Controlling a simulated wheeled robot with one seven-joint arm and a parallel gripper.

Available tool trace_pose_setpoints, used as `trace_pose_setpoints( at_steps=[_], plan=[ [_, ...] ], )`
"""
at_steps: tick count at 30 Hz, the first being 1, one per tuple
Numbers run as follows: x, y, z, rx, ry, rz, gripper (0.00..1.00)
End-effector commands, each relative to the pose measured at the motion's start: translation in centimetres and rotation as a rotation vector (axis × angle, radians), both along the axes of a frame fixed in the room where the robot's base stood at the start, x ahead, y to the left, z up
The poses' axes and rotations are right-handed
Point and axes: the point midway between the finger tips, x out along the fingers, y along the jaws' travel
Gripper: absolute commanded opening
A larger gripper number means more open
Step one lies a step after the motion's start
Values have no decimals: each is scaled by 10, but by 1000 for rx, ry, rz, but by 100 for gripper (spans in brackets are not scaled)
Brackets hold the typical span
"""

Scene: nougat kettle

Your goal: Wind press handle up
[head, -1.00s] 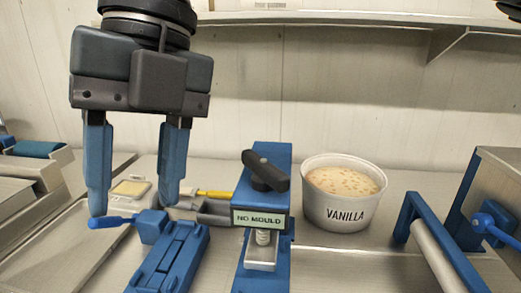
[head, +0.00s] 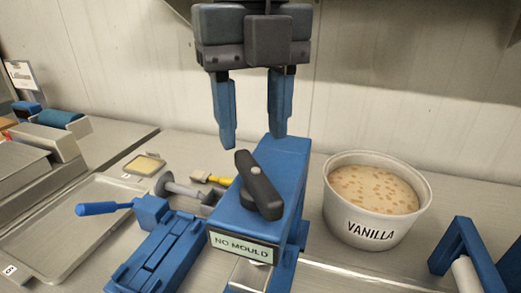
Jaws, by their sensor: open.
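The press is a blue upright frame (head: 282,160) with a sign reading "NO MOULD" (head: 243,248) on its front. Its handle, a dark grey bar (head: 258,184) on top, lies slanted from upper left to lower right. A metal part (head: 248,274) shows below the sign, partly cut off by the lower edge. My gripper (head: 252,142) points down with its two blue fingers apart and nothing between them. In the picture its fingertips are just above the handle; they look raised and behind it, but the exact gap is hard to tell.
A white tub marked "VANILLA" (head: 372,222) stands close to the right of the press. A blue clamp-like block with a blue lever (head: 100,208) is to the left. A metal tray (head: 50,235) lies farther left. A blue frame with a roller (head: 470,262) is at lower right.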

Motion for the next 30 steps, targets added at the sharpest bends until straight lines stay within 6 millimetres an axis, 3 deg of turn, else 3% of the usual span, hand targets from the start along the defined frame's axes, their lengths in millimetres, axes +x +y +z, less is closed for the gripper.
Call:
trace_pose_setpoints(
  at_steps=[9,21,30],
  plan=[
    [0,0,-43,1,3,1,49],
    [0,0,-53,0,0,0,49],
    [0,0,-53,1,0,0,21]
  ],
)
